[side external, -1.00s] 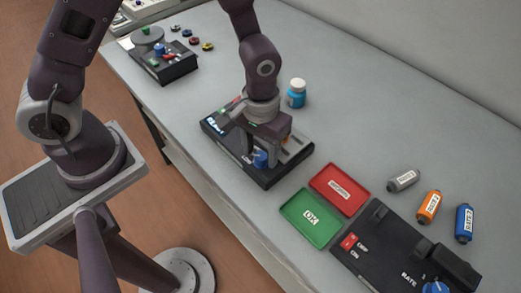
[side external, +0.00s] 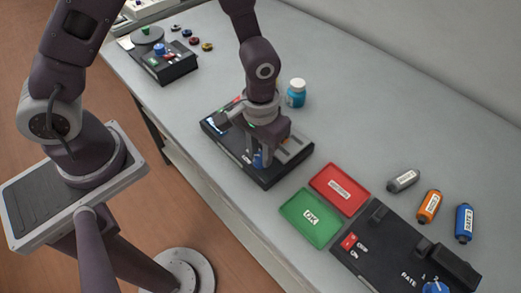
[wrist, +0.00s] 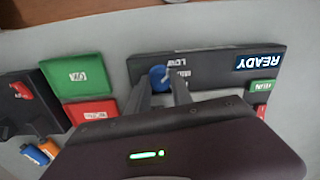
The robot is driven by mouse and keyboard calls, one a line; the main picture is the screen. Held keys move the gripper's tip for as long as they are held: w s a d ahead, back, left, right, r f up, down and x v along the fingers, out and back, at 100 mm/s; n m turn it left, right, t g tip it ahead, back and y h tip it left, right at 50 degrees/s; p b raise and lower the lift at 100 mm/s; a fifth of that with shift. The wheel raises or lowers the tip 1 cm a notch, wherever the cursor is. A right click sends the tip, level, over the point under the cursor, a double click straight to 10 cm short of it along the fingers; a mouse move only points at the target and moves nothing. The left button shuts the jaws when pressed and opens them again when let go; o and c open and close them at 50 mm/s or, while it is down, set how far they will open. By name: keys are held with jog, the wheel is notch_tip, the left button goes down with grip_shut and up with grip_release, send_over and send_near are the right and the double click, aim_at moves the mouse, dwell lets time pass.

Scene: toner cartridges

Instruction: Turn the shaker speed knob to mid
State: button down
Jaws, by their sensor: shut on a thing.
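The shaker is a black box (side external: 285,170) in the middle of the bench, with a blue speed knob (side external: 258,160) near its front edge. In the wrist view the blue knob (wrist: 158,76) sits between my two fingers, beside small white labels, one reading LOW. My gripper (side external: 264,153) points down over the box and is shut on the knob; its fingertips also show in the wrist view (wrist: 163,82). A white mark shows on the knob, but I cannot tell for sure which label it points at. The fingers and palm hide part of the box.
A READY display (wrist: 260,62) and a green button (wrist: 260,86) are on the box. A blue bottle (side external: 296,97) stands behind it. A red tray (side external: 340,178) and a green tray (side external: 301,222) lie to the right, near another black device (side external: 385,268) and several cartridges.

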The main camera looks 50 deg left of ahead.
aim_at(260, 156)
jog(key=m, duration=0.3)
jog(key=shift+m, duration=2.3)
jog(key=c, duration=1.1)
grip_release()
jog(key=shift+c, duration=0.2)
jog(key=shift+r, duration=0.1)
notch_tip(260, 156, up, 7)
jog(key=shift+f, duration=0.1)
